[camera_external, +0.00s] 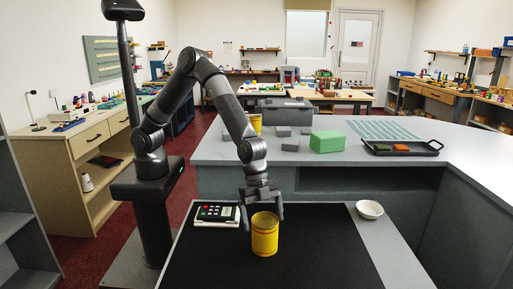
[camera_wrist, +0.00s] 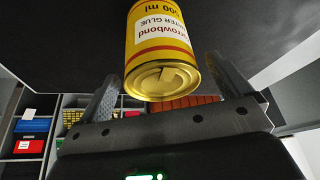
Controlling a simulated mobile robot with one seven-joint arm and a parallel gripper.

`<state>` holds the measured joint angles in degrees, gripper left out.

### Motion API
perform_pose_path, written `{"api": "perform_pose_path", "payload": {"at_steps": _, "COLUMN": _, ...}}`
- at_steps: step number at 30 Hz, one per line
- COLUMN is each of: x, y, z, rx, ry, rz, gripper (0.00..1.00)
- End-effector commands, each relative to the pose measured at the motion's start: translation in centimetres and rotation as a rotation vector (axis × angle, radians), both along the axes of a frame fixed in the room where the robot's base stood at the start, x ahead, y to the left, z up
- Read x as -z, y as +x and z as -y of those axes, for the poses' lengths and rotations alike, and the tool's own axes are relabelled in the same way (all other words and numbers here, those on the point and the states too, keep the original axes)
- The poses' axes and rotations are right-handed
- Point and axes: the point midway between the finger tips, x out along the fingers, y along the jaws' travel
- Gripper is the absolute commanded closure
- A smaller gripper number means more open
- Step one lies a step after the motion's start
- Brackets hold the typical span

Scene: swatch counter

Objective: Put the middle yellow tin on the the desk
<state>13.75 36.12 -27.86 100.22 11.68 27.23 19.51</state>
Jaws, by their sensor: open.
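A yellow tin (camera_external: 265,236) with red bands stands upright on the black mat (camera_external: 325,250) of the near desk. In the wrist view the tin (camera_wrist: 158,45) shows a glue label and its gold-coloured end, which faces my gripper. My gripper (camera_external: 262,217) is over the tin's top in the external view. Its fingers (camera_wrist: 162,68) are spread, one on each side of the tin, with a visible gap at least on the left. Another yellow tin (camera_external: 256,123) is on the grey counter behind, partly hidden by my arm.
A white keypad device (camera_external: 217,215) lies just left of the tin on the desk. A white bowl (camera_external: 369,209) stands to the right. The counter behind holds a green block (camera_external: 327,141), small grey blocks and a dark tray (camera_external: 402,152). The mat's front and right are clear.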

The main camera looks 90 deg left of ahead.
Motion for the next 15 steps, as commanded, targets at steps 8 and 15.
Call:
{"api": "perform_pose_path", "payload": {"at_steps": 8, "x": -5.5, "y": -0.9, "z": -2.1, "rx": -0.002, "ry": 0.0, "rz": 0.002, "gripper": 0.05}}
{"api": "perform_pose_path", "payload": {"at_steps": 15, "x": -7.9, "y": -1.5, "z": -2.9, "rx": 0.0, "ry": -0.001, "rz": 0.0, "gripper": 0.05}}
